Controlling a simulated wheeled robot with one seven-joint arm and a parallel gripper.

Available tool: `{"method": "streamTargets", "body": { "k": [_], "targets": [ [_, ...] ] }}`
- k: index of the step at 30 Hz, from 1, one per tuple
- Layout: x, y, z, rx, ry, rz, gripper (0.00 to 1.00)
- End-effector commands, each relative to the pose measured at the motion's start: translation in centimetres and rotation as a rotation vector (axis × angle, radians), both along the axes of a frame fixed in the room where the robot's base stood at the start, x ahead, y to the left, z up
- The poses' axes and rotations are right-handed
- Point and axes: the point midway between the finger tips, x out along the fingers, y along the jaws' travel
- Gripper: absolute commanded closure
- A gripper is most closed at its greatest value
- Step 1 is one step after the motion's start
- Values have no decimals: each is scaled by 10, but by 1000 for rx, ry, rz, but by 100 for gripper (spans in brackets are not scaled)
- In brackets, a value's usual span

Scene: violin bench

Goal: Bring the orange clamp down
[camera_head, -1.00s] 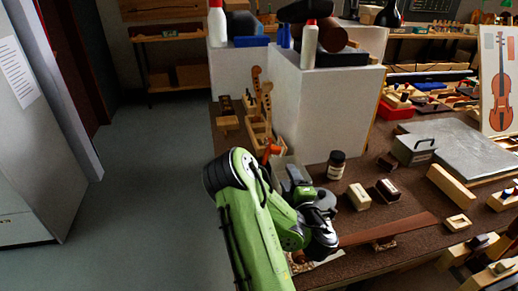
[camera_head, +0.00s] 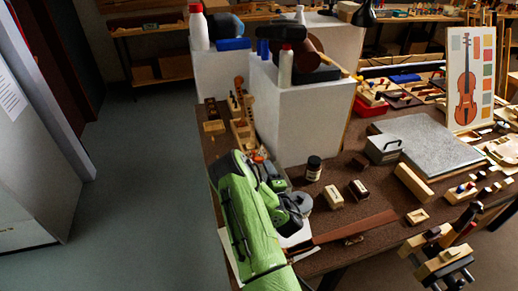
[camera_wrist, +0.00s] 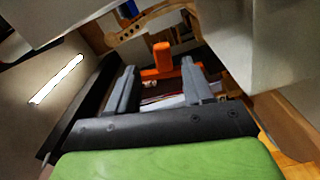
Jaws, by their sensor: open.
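The orange clamp (camera_wrist: 163,62) shows in the wrist view, just ahead of and between my fingertips, with an upright part and a crossbar. In the head view only a small orange bit (camera_head: 259,156) shows beyond my arm; the rest is hidden. My gripper (camera_wrist: 159,72) is open, its two grey fingers pointing at the clamp with nothing held between them. Whether a finger touches the clamp I cannot tell. In the head view my arm covers most of the gripper.
A tall white block (camera_head: 298,115) stands close beside my gripper, with a white bottle (camera_head: 286,68) on top. Wooden scroll-headed pieces (camera_head: 240,105) stand behind. A dark jar (camera_head: 313,169) and small wooden blocks (camera_head: 333,197) lie to the right. Open floor (camera_head: 145,200) lies left of the bench.

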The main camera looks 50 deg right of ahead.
Motion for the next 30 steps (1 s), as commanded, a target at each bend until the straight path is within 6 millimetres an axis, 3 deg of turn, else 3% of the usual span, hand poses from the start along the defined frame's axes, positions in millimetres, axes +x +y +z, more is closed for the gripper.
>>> {"method": "streamTargets", "body": {
  "k": [3,9,14,21,30],
  "targets": [
    [28,-13,-1,-2,-3,5,49],
    [64,-34,-3,1,-1,3,49],
    [76,-41,-3,2,0,1,49],
    [76,-41,-3,3,1,0,49],
    [76,-41,-3,2,0,0,95]
  ]
}}
